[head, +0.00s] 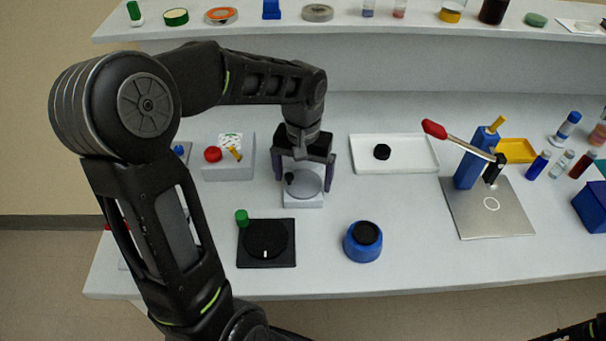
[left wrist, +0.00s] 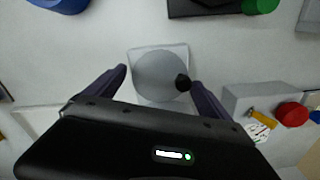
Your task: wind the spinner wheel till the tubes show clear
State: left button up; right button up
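A light grey device with a round grey disc (head: 307,184) and a small black knob at its rim stands mid-table. The disc also shows in the left wrist view (left wrist: 158,76), its black knob at the right rim. My left gripper (head: 304,180) points down over this device, open, one finger on either side of the disc. The finger by the knob looks close to it; I cannot tell if they touch. A black plate with a black turntable (head: 265,240), a white mark and a green knob lies nearer the front. Several capped tubes (head: 561,163) stand at the right.
A grey box (head: 228,162) with a red button is left of the device. A white tray (head: 395,165) and a red-handled lever press (head: 470,165) are to the right. A blue jar (head: 363,241) stands near the front. A shelf (head: 350,24) runs along the back.

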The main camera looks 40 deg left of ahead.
aim_at(303, 182)
pick_arm(q)
jog(key=c, duration=1.2)
jog(key=shift+o, duration=0.2)
jog(key=m, duration=0.4)
jog(key=shift+m, duration=0.3)
jog(key=o, duration=1.4)
jog(key=shift+c, duration=0.2)
jog(key=shift+r, duration=0.1)
jog(key=shift+r, duration=3.85)
